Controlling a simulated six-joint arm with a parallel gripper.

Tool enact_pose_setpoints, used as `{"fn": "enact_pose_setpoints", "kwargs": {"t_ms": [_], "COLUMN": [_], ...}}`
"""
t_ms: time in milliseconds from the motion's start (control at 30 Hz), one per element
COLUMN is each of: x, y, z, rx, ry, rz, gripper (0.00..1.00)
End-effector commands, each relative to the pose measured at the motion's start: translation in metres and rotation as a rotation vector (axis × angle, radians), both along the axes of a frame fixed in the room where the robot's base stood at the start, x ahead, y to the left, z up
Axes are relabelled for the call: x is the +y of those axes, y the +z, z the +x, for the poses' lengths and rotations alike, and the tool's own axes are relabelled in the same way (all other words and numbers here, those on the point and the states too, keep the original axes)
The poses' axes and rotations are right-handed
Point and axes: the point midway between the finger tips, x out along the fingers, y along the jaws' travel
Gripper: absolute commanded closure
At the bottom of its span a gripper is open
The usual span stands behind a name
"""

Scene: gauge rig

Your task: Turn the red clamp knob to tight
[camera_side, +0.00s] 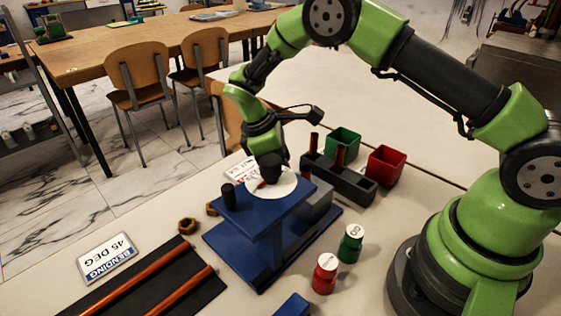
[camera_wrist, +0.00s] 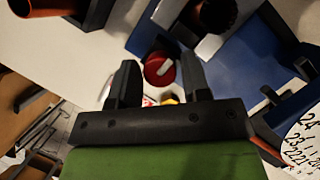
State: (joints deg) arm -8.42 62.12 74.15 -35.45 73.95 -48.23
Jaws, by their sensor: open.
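I cannot tell how far the fingertips are above the knob. In the side view my gripper (camera_side: 271,161) points down over the blue gauge stand (camera_side: 262,218), and the knob is not clearly visible there. The white dial (camera_side: 286,187) is partly hidden by my gripper; its numbered edge shows in the wrist view (camera_wrist: 307,139).
A black post (camera_side: 229,197) stands at the stand's left end. A dark rack (camera_side: 340,180), a green bin (camera_side: 343,141) and a red bin (camera_side: 386,166) are behind. A red weight (camera_side: 325,274) and a green weight (camera_side: 350,244) stand in front. Brass nuts (camera_side: 187,226) lie left.

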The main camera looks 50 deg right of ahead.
Motion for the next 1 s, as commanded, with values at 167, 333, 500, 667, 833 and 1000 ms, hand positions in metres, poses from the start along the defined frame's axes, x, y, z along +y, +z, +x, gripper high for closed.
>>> {"fn": "enact_pose_setpoints", "kwargs": {"t_ms": [167,333,500,667,833,1000], "x": [-0.0004,-0.0004,-0.0002,-0.0001,-0.0003,-0.0009], "y": [-0.0015,-0.0012,-0.0010,-0.0009,-0.0011,-0.0008], "z": [-0.0004,-0.0003,-0.0004,-0.0004,-0.0002,0.0003], "rx": [0.000,0.000,0.001,0.002,0.002,0.003], "ry": [0.000,0.000,0.000,-0.016,-0.075,-0.189], "rz": [0.000,0.000,0.001,0.000,0.000,0.000], "gripper": [0.57,0.75,0.91,0.90,0.90,0.90]}}
